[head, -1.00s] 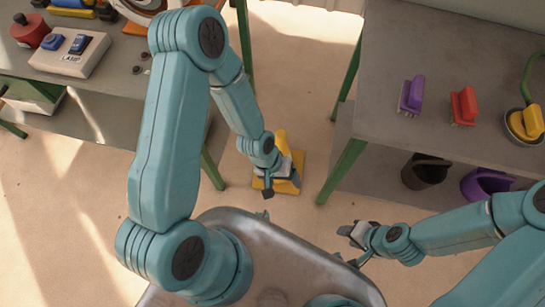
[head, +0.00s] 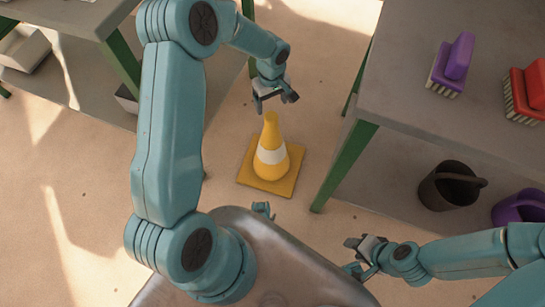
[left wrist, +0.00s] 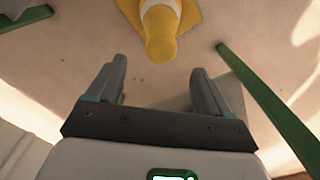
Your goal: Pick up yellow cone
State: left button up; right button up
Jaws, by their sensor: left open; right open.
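The yellow cone (head: 271,165) stands upright on the floor between the two tables. It has a white band and a square yellow base. My left gripper (head: 275,101) is open and empty, just beyond the cone's tip in the head view and apart from it. In the left wrist view the cone (left wrist: 161,38) shows at the top centre, past the open fingers (left wrist: 158,85), with its tip toward them. My right gripper (head: 352,256) is open and empty, low and to the right, near the front edge of my body.
Another table (head: 70,14) stands at the left. The floor around the cone is clear.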

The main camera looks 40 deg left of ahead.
pick_arm(q)
notch_tip(320, 180, down, 4)
jog(key=shift+s+a+r+b, duration=0.1)
jog(key=shift+b, duration=0.25)
notch_tip(320, 180, down, 5)
jog(key=shift+b, duration=0.95)
jog(key=shift+r, duration=0.1)
jog(key=shift+c, duration=0.3)
grip_shut()
